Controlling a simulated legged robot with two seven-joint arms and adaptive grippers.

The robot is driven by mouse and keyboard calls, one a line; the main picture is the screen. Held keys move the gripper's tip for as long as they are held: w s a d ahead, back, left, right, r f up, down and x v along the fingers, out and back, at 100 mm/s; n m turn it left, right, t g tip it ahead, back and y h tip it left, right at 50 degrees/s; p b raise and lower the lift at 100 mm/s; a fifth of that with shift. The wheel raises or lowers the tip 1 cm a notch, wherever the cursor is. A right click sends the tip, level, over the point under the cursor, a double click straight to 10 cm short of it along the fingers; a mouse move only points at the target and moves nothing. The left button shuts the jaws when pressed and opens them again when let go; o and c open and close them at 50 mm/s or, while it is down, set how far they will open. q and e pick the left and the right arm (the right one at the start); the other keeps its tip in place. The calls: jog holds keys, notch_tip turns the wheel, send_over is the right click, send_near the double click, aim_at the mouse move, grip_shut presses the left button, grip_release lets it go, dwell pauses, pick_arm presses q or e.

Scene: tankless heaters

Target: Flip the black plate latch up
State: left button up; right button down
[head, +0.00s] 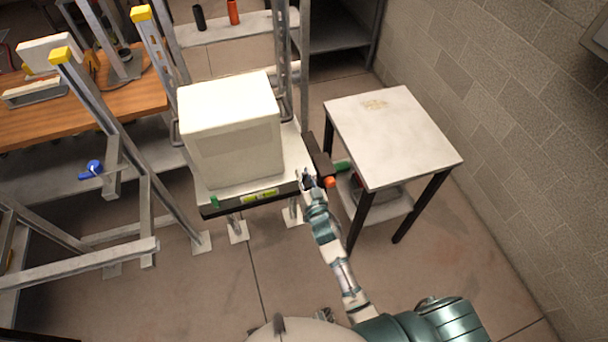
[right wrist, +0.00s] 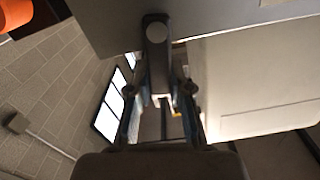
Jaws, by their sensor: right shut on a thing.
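My right gripper (head: 308,181) is at the front right corner of the platform (head: 228,206) that carries a white box. In the right wrist view the black plate latch (right wrist: 156,50) is a dark narrow plate with a round pale bolt head near one end. It lies against a grey panel, and its other end runs between the two fingers of my right gripper (right wrist: 160,112), which is shut on it. In the head view the gripper hides the latch, so its angle is hard to tell there. My left gripper is not in view.
The white box (head: 230,130) stands on the platform. A small table (head: 395,135) is close on the right, with a green and an orange item (head: 330,182) near its left edge. Ladder-like metal frames (head: 110,120) and a wooden bench (head: 95,118) are at left. The floor in front is clear.

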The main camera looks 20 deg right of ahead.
jog(key=shift+a+r+n+p, duration=0.15)
jog(key=shift+a+n+p, duration=0.2)
jog(key=shift+a+n, duration=0.5)
jog(key=shift+d+n, duration=0.25)
jog(key=shift+n, duration=0.2)
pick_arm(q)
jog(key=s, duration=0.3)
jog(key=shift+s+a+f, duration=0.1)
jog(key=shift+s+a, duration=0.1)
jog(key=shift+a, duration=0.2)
pick_arm(e)
jog(key=shift+d, duration=0.15)
jog(key=c, duration=1.2)
grip_release()
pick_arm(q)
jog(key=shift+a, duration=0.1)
pick_arm(e)
jog(key=shift+o, duration=0.8)
jog(key=shift+a, duration=0.25)
jog(key=s, duration=1.2)
jog(key=shift+d, duration=0.15)
